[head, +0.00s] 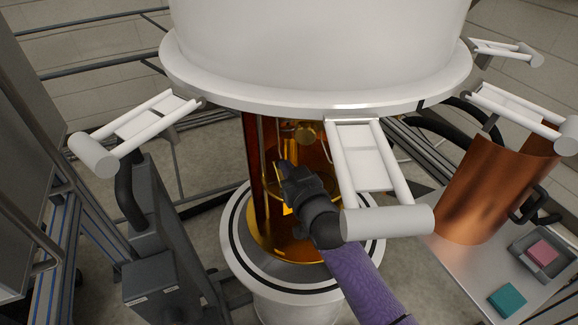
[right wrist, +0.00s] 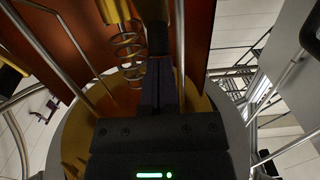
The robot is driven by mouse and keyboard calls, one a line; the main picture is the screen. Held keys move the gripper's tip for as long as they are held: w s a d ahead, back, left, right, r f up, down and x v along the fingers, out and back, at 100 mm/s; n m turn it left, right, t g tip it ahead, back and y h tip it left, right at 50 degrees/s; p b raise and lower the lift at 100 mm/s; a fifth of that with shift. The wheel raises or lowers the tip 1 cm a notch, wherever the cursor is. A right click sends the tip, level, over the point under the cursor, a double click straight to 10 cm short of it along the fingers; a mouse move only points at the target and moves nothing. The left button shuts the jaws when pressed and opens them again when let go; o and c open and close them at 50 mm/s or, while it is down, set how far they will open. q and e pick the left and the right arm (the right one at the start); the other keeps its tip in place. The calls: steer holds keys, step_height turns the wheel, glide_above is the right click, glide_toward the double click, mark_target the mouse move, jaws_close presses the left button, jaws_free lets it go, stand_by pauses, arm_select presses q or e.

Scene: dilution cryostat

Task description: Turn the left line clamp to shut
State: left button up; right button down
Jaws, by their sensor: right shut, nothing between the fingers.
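My right gripper (head: 284,166) reaches in under the white vessel, among the gold parts of the cryostat. It also shows in the right wrist view (right wrist: 160,95), its dark fingers together with nothing between them. In that view a dark upright piece (right wrist: 157,38) stands just beyond the fingertips; I cannot tell whether they touch it. I cannot make out the left line clamp for certain in either view, and my gripper and arm cover part of the inside. My left gripper is not in view.
A gold cylinder (right wrist: 115,10) and a metal coil (right wrist: 128,50) are close left of the fingers. White handle frames (head: 362,155) stick out from the vessel's rim (head: 320,104), one right beside my arm. A copper shield (head: 490,195) stands on the side table (head: 455,265) at right.

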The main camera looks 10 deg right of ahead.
steer(key=shift+w+r+g+p, duration=0.3)
steer(key=shift+g+p, duration=0.2)
steer(key=shift+p, duration=0.55)
steer(key=w+g+p, duration=0.1)
steer(key=p, duration=0.1)
steer(key=g+p, duration=0.1)
steer(key=p, duration=0.1)
steer(key=shift+w+a+r+g+h, duration=0.1)
steer(key=shift+w+a+g+h, duration=0.1)
steer(key=shift+w+g+h, duration=0.15)
steer(key=shift+w+f+g+h+p, duration=0.3)
steer(key=shift+w+g+p, duration=0.2)
steer(key=shift+g, duration=0.25)
steer(key=shift+w+a+f, duration=0.1)
steer(key=shift+w+f, duration=0.1)
steer(key=shift+f, duration=0.05)
steer(key=shift+w+a+f+b, duration=0.1)
steer(key=shift+w+f+b, duration=0.15)
steer(key=shift+w+b, duration=0.05)
steer(key=shift+w+f, duration=0.1)
steer(key=shift+w, duration=0.15)
steer(key=shift+w+b, duration=0.1)
steer(key=shift+b, duration=0.2)
